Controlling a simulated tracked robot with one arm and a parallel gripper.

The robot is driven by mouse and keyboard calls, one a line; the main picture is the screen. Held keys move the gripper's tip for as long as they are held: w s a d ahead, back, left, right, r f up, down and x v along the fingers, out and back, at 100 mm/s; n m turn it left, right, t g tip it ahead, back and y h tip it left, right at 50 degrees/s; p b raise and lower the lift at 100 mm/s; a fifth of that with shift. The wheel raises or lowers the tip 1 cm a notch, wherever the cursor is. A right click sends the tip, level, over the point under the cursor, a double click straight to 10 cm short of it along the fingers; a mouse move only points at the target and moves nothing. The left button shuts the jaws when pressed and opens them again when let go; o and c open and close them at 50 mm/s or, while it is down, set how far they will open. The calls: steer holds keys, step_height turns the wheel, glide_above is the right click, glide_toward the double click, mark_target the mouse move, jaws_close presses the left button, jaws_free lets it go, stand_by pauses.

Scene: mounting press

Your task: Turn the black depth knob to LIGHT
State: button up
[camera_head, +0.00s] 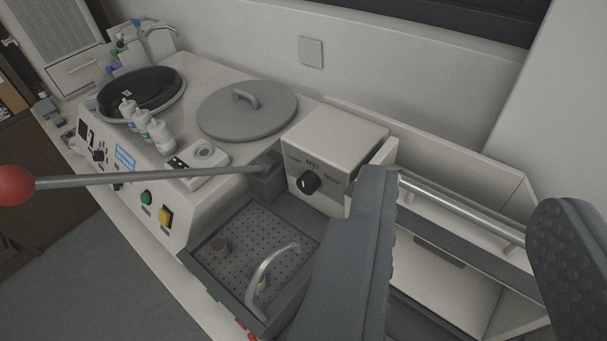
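The black depth knob (308,183) is on the front of a cream box at the middle of the view. Small dark labels curve above it; the top one seems to read MED, and the side ones are too small to read surely. A pale mark shows on the knob, but I cannot tell exactly which label it points to. My gripper (468,195) is open, with its two dark grey fingers wide apart and nothing between them. Its left finger is to the right of the knob and apart from it in the picture.
A long lever (140,179) with a red ball reaches across the left, ending near the box. A perforated tray (255,235) with a curved handle lies below the knob. A metal rail (460,208) is behind the gripper. Small white bottles (160,135) stand at left.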

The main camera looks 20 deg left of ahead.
steer(key=shift+o, duration=0.3)
steer(key=o, duration=0.4)
steer(key=m+g+h+b, duration=0.3)
steer(key=h+b, duration=0.3)
steer(key=b, duration=0.6)
glide_toward(303, 187)
steer(key=x, duration=0.9)
steer(key=shift+s+f, duration=0.1)
steer(key=c, duration=1)
